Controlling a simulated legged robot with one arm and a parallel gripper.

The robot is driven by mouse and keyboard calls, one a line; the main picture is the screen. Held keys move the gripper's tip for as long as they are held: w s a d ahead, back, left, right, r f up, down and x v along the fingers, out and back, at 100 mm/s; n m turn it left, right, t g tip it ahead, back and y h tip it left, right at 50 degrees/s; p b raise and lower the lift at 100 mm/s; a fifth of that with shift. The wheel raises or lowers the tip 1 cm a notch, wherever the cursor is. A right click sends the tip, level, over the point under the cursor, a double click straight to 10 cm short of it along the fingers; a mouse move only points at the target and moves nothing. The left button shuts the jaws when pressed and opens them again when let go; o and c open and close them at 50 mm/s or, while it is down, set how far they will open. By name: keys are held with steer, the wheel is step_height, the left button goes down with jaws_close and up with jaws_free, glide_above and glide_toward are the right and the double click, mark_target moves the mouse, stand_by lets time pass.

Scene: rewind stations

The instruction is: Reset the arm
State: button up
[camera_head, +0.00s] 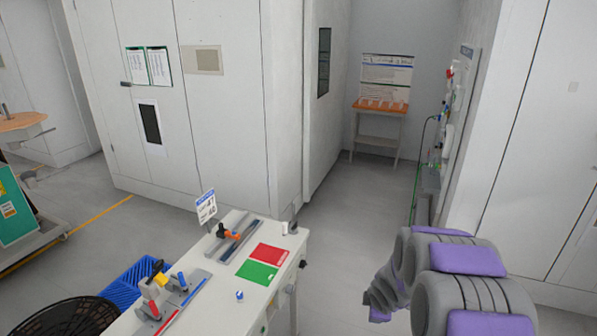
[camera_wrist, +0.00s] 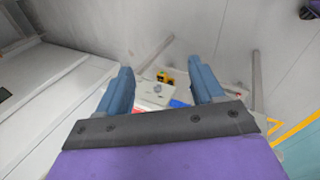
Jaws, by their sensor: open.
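My arm is folded at the lower right of the head view, grey with purple pads. My gripper (camera_wrist: 160,88) shows in the wrist view, with its two blue fingers wide apart. Nothing is between the fingers. Beyond them, well apart, is a small surface with a yellow and dark item and bits of red and blue. In the head view the gripper's fingertips cannot be made out clearly at the arm's end.
A white workbench (camera_head: 216,276) stands at lower centre, with a red mat (camera_head: 271,254), a green mat (camera_head: 257,271) and tools. A blue crate (camera_head: 127,288) and black basket (camera_head: 62,318) are left of it. White cabinets line the back. Floor (camera_head: 352,215) is clear right of the bench.

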steer(key=s+r+m+g+h, duration=0.1)
steer(key=s+r+m+g, duration=0.1)
steer(key=s+r+m, duration=0.6)
steer(key=s+r+m+g+h, duration=0.15)
steer(key=s+r, duration=0.35)
steer(key=s, duration=0.6)
steer(key=s+a+r+m+g+y, duration=0.1)
steer(key=s+a+r+m, duration=0.1)
steer(key=s, duration=0.5)
steer(key=s+a+r+m+g+y, duration=0.1)
steer(key=s+a+m, duration=0.1)
steer(key=s, duration=0.6)
steer(key=s+a+r+m+g+y, duration=0.1)
steer(key=s+a+r+m+g, duration=0.1)
steer(key=s+a, duration=0.2)
steer(key=s, duration=0.3)
steer(key=shift+s+r, duration=0.2)
steer(key=shift+r, duration=0.1)
